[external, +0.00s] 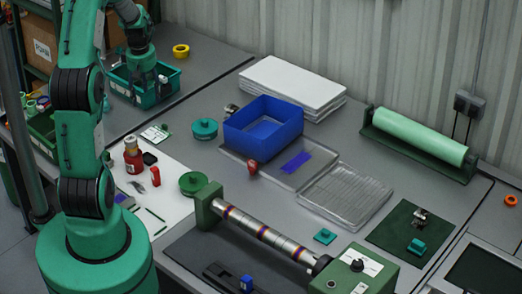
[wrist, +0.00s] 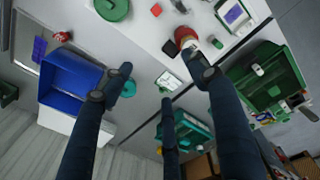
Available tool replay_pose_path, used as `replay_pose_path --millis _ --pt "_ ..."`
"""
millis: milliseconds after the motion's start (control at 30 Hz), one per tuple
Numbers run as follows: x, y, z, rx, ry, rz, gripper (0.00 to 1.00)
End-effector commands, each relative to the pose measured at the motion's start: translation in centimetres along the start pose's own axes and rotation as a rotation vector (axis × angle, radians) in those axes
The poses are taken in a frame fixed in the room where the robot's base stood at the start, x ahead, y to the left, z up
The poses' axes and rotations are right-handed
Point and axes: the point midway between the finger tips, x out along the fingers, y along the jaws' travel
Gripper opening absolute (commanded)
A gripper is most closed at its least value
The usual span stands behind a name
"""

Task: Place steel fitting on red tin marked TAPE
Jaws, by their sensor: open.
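A red tin (external: 133,160) stands upright on the white sheet left of centre. A pale, metallic-looking piece (external: 131,142) shows on its top; I cannot tell for sure that it is the steel fitting. The tin also shows in the wrist view (wrist: 184,34), with a pale piece against it. Its lettering is too small to read. Another small metallic piece (external: 420,215) lies on the dark green mat at the right. My gripper (external: 147,84) is above the green bin at the back left, away from the tin. Its fingers (wrist: 160,85) are spread and empty in the wrist view.
The green bin (external: 172,90) is below my gripper. A blue bin (external: 265,140), a white stack (external: 290,82) and a clear tray (external: 345,197) fill the middle. A roller (external: 260,233) lies in front. A small red item (external: 155,177) stands near the tin.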

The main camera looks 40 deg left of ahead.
Motion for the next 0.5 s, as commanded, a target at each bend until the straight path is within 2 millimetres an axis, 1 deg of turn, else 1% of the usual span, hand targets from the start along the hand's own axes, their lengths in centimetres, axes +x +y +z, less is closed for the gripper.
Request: replay_pose_path --millis 33,100,267,300,367,500 --pt "-2.0 0.6 1.4 0.044 0.010 0.013 0.59" --pt "-4.4 1.1 3.3 0.108 0.022 0.029 0.59" --pt "-9.5 1.7 7.7 0.252 0.047 0.061 0.59" --pt "-10.7 1.8 8.8 0.289 0.054 0.070 0.59" --pt "-12.4 1.8 10.5 0.343 0.064 0.082 0.59" --pt "-16.2 1.3 14.5 0.467 0.088 0.111 0.59"
